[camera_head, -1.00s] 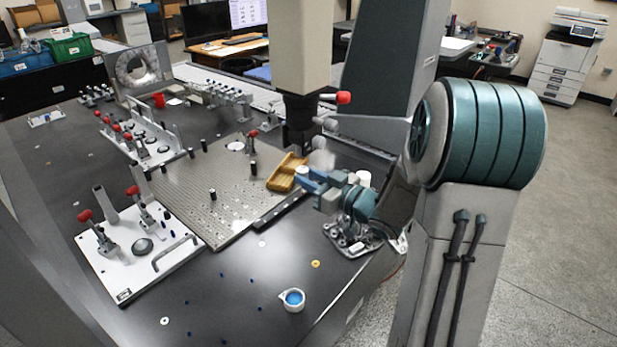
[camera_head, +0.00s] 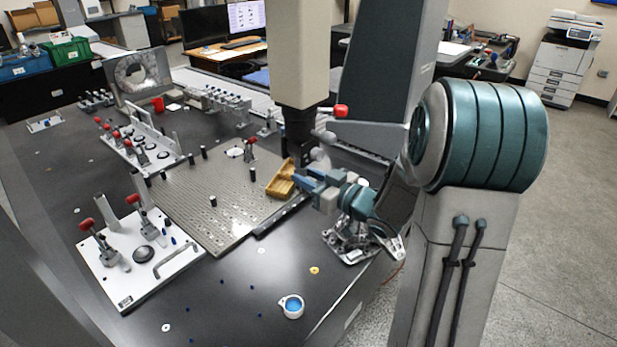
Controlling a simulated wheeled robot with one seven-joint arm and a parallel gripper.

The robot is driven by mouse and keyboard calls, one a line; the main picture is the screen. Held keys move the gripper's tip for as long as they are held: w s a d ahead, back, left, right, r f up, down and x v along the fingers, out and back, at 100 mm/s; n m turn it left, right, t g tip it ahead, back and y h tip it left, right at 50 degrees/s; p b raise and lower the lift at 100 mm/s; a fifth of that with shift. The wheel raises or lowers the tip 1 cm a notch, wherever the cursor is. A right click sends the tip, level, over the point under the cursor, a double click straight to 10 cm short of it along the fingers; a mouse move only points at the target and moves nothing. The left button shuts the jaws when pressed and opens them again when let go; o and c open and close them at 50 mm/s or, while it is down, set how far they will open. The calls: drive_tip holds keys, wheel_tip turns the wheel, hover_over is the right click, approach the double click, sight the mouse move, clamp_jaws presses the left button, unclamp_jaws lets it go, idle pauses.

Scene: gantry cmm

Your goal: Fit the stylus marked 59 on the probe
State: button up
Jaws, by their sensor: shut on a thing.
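My gripper (camera_head: 303,178), with blue fingers, is shut just to the right of the yellow stylus tray (camera_head: 279,187), under the machine's column. What it holds is too small to make out; it may be a stylus, and no number can be read. The dark probe head (camera_head: 299,135) hangs from the light column (camera_head: 301,55), above my gripper. The probe's lower end is partly hidden near my gripper. The fingers cover the right part of the tray.
A perforated metal plate (camera_head: 205,205) with black posts lies left of the tray. A white fixture plate with red-handled clamps (camera_head: 125,285) is at front left. A white cup with blue contents (camera_head: 291,306) stands in front. A red-tipped lever (camera_head: 341,111) sticks out beside the probe head.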

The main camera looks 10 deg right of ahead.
drive_tip(key=shift+r, duration=0.2)
idle(0.8)
idle(0.4)
drive_tip(key=o, duration=1)
drive_tip(key=shift+s+d, duration=0.1)
drive_tip(key=b+v, duration=0.1)
drive_tip(key=v, duration=1.2)
drive_tip(key=shift+s+d, duration=0.2)
drive_tip(key=shift+s, duration=0.1)
